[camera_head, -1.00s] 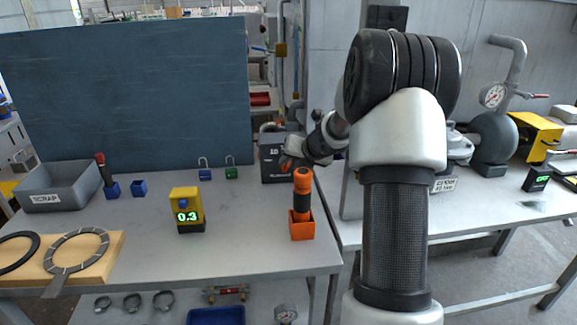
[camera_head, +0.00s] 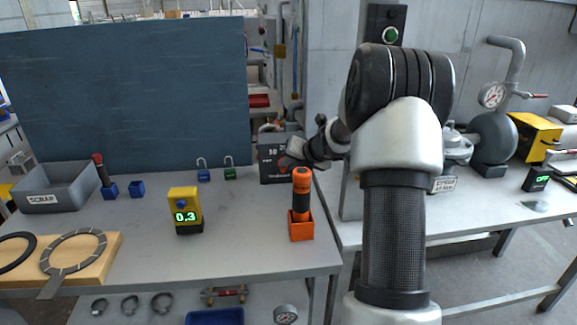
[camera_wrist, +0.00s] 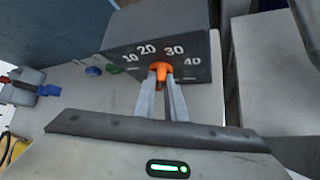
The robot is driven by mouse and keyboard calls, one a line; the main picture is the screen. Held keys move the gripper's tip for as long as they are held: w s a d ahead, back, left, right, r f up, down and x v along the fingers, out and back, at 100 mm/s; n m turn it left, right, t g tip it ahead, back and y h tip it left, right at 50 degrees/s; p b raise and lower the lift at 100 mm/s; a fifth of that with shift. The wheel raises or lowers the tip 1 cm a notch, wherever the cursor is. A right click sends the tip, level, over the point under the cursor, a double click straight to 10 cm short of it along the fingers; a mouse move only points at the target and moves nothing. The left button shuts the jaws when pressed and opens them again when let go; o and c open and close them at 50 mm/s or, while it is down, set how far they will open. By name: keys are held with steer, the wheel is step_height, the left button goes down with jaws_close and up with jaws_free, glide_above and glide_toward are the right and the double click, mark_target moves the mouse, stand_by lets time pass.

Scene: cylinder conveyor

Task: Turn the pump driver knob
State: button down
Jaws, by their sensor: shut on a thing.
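The pump driver (camera_head: 270,170) is a dark grey box at the back right of the left bench, partly hidden behind my gripper in the head view. In the wrist view the box (camera_wrist: 205,65) shows a dial face with the numbers 10, 20, 30 and 40. Its orange knob (camera_wrist: 160,68) sits at the lower middle of that face. My gripper (camera_wrist: 161,84) has its two fingers shut on the orange knob. In the head view my gripper (camera_head: 288,162) is at the front of the box, above and behind the orange torch.
An orange and black torch (camera_head: 302,195) stands in an orange holder close in front. A yellow meter (camera_head: 185,211) reads 0.3. Small blue (camera_head: 203,175) and green (camera_head: 230,173) padlocks stand left of the box. A grey scrap bin (camera_head: 60,190) is far left.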

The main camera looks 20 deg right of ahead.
steer(key=c, duration=1.8)
jaws_free()
step_height(320, 180, up, 10)
steer(key=p, duration=0.4)
